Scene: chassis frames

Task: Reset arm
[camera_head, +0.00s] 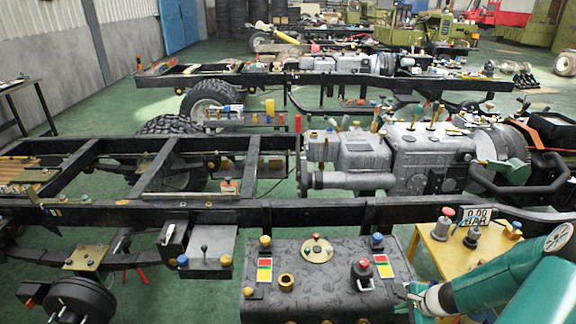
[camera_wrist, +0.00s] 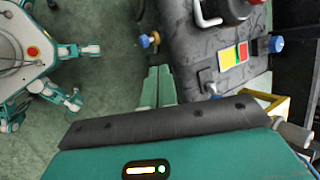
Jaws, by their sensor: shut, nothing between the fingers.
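My gripper (camera_wrist: 158,72) shows in the wrist view as two pale green fingers lying side by side, shut and empty. They point down beside the dark control box (camera_wrist: 208,42), apart from it as far as I can see. In the head view my teal arm comes in from the lower right, with its end near the right side of the same control box (camera_head: 300,250). The fingers are hard to make out there. The box carries a red-topped knob (camera_head: 364,270), blue and yellow knobs, and red, yellow and green labels.
A yellow stand (camera_head: 440,256) with a gauge reading 0.00 BAR (camera_head: 477,215) is right of the box. The long black chassis rail (camera_head: 250,215) runs behind it, with a grey engine (camera_head: 400,155) beyond. Open green floor (camera_wrist: 105,92) lies left of my fingers.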

